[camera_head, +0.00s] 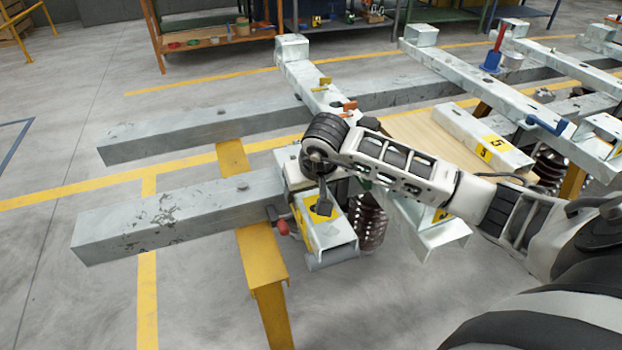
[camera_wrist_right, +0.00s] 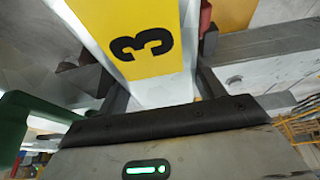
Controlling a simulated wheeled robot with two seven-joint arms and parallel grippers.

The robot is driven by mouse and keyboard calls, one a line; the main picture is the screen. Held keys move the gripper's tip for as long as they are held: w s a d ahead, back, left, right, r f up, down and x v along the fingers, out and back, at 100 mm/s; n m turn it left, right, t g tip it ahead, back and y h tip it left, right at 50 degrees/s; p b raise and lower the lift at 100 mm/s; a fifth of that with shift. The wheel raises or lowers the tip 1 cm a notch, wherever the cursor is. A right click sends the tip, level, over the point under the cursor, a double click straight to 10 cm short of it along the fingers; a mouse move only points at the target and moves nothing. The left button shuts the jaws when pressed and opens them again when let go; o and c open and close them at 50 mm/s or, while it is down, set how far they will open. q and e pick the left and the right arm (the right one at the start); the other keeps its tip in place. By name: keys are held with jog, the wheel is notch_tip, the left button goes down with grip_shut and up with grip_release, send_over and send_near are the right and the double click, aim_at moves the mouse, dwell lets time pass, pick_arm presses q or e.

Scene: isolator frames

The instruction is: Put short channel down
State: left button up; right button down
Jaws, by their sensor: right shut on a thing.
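The short channel (camera_head: 338,234) is a pale metal piece with a yellow label. In the head view it is at the frame's near end, beside the long grey beam (camera_head: 150,215). My right gripper (camera_head: 325,205) is over it, shut on it. The right wrist view shows the channel (camera_wrist_right: 108,12) with a black 3 on yellow, between the two fingers of my right gripper (camera_wrist_right: 160,88). Whether its underside touches a support is hidden. My left gripper is not in view.
A red-handled clamp (camera_head: 282,228) is close to the channel's left side. A yellow support leg (camera_head: 262,262) stands below the beam. Another channel, marked 5 (camera_head: 465,128), lies on a wooden board (camera_head: 415,133). A metal coil spring (camera_head: 371,225) is just right of the held channel.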

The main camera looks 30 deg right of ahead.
jog(key=shift+w, duration=0.15)
jog(key=shift+f, duration=0.15)
jog(key=shift+c, duration=1.1)
grip_release()
jog(key=shift+f, duration=0.15)
